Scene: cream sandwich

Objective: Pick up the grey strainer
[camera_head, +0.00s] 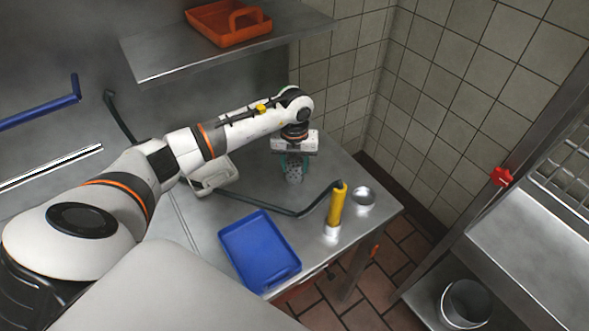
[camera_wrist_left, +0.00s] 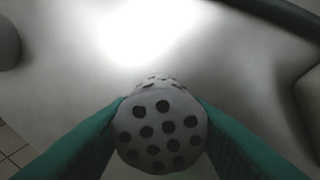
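The grey strainer (camera_head: 293,174), a small rounded thing with dark holes, is on the metal table below my left gripper (camera_head: 292,163). In the left wrist view the strainer (camera_wrist_left: 160,130) fills the space between the green fingers of my left gripper (camera_wrist_left: 160,105). Both fingers touch its sides with no gap showing, so the gripper looks shut on it. Whether its base rests on the table or is slightly raised cannot be told. My right gripper is not in view.
A faucet-like thing with a yellow handle (camera_head: 337,205) and a round metal dish (camera_head: 362,198) are right of the strainer. A blue tray (camera_head: 259,250) lies at the table front. An orange caddy (camera_head: 228,22) is on the shelf (camera_head: 160,68) above.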

